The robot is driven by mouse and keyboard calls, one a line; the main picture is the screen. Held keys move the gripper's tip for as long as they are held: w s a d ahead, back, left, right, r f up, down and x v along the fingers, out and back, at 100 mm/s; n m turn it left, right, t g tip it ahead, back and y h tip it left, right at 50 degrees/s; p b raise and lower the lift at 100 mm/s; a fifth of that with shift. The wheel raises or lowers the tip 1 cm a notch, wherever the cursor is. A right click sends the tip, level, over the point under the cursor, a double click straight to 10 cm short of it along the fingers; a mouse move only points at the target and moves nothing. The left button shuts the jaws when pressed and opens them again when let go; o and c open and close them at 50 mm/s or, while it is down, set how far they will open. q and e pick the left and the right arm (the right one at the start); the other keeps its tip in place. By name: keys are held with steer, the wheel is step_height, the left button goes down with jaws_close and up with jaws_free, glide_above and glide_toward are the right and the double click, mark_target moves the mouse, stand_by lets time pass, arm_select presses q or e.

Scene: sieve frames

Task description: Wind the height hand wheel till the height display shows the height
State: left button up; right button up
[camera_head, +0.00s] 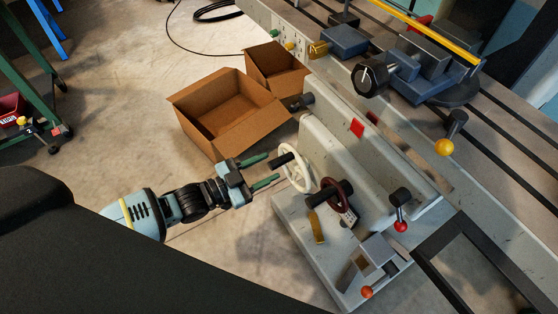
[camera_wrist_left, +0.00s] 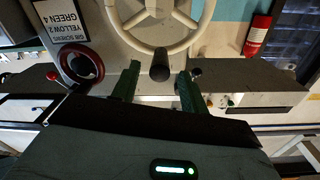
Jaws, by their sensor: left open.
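A white spoked hand wheel (camera_head: 297,172) with a black handle (camera_head: 281,159) stands on the side of the grey machine. A dark red hand wheel (camera_head: 338,196) with its own black handle sits to its right. I cannot tell from any label which is the height wheel. My left gripper (camera_head: 271,167) is open, fingertips by the white wheel's handle. In the left wrist view the handle (camera_wrist_left: 160,66) lies between the two fingertips, not gripped; the white wheel (camera_wrist_left: 155,38) is behind it. No readable height display shows. My right gripper is not in view.
Open cardboard boxes (camera_head: 208,107) stand on the floor behind my left gripper. Red-knobbed levers (camera_head: 400,226) and a black knob (camera_head: 369,77) project from the machine. The left wrist view shows an upside-down sign (camera_wrist_left: 65,20) and a red fire extinguisher (camera_wrist_left: 258,36).

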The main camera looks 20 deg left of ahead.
arm_select(q)
steer(key=shift+x, duration=2.3)
jaws_close()
